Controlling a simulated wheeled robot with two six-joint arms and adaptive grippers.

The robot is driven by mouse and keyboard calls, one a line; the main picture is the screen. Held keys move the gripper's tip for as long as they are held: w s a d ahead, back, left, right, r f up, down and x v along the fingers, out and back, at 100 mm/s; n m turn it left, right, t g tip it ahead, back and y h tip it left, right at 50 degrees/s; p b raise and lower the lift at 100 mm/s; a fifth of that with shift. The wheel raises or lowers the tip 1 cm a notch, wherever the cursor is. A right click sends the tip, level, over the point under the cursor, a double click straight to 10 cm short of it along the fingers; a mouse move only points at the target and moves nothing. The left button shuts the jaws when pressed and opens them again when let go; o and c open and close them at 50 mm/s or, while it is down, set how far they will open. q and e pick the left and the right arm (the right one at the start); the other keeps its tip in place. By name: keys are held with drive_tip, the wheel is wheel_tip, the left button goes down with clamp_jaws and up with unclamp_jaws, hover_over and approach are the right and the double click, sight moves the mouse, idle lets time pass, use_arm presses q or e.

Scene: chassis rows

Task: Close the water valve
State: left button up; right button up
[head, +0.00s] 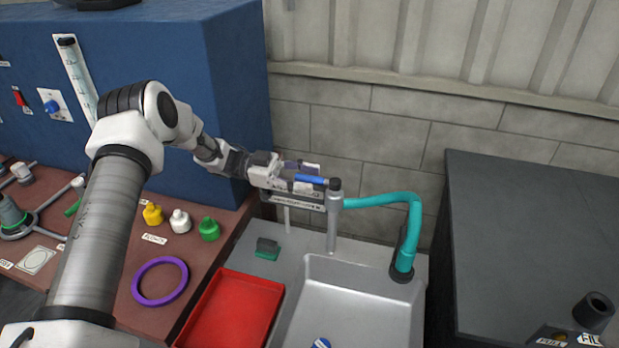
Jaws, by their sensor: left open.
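The water valve has a blue lever (310,179) on a grey pipe fitting (333,215) behind the sink. A teal spout (415,215) runs from the fitting to the right and bends down to the sink's right rim. My left gripper (305,173) reaches in from the left and is open right at the blue lever. Its fingers overlap the lever in the head view, and I cannot tell if they touch it. A label plate (293,200) sits below the gripper. My right gripper is not in view.
A grey metal sink (345,272) lies below the spout. A blue cabinet (235,90) stands behind; a dark cabinet (530,220) stands right.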

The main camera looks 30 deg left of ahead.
use_arm(q)
drive_tip(key=s+a, duration=0.2)
drive_tip(key=a, duration=0.8)
drive_tip(key=shift+a, duration=0.4)
drive_tip(key=shift+f, duration=0.1)
